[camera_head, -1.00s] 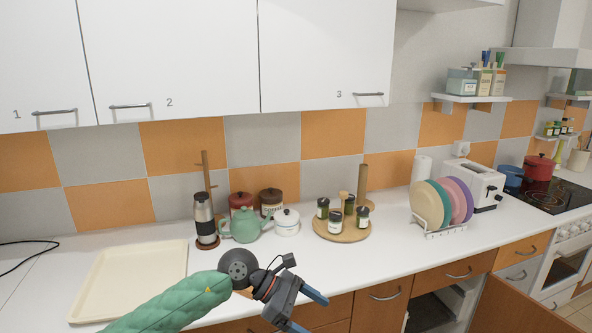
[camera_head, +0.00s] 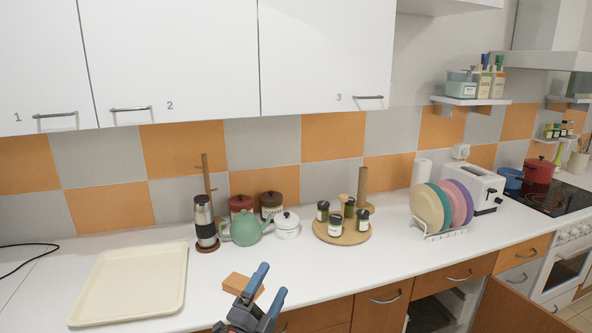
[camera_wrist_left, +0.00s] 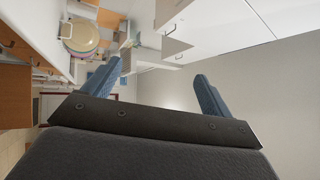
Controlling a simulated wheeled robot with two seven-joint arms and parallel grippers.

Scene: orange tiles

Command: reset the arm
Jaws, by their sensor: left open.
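My left gripper (camera_head: 268,286) is at the bottom middle of the head view, its two blue fingers pointing up and apart with nothing between them. It is in front of the counter edge, just right of a small orange-brown block (camera_head: 243,285) that lies on the counter; whether they touch I cannot tell. In the left wrist view the same open fingers (camera_wrist_left: 158,84) frame empty space, tilted toward the room and cabinets. My right gripper is not in view.
A cream tray (camera_head: 130,318) lies on the white counter at left. A green teapot (camera_head: 245,228), a coffee grinder (camera_head: 204,218), a round wooden tray (camera_head: 342,238) with jars and a plate rack (camera_head: 440,235) stand farther back. An orange lower door (camera_head: 515,308) hangs open at right.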

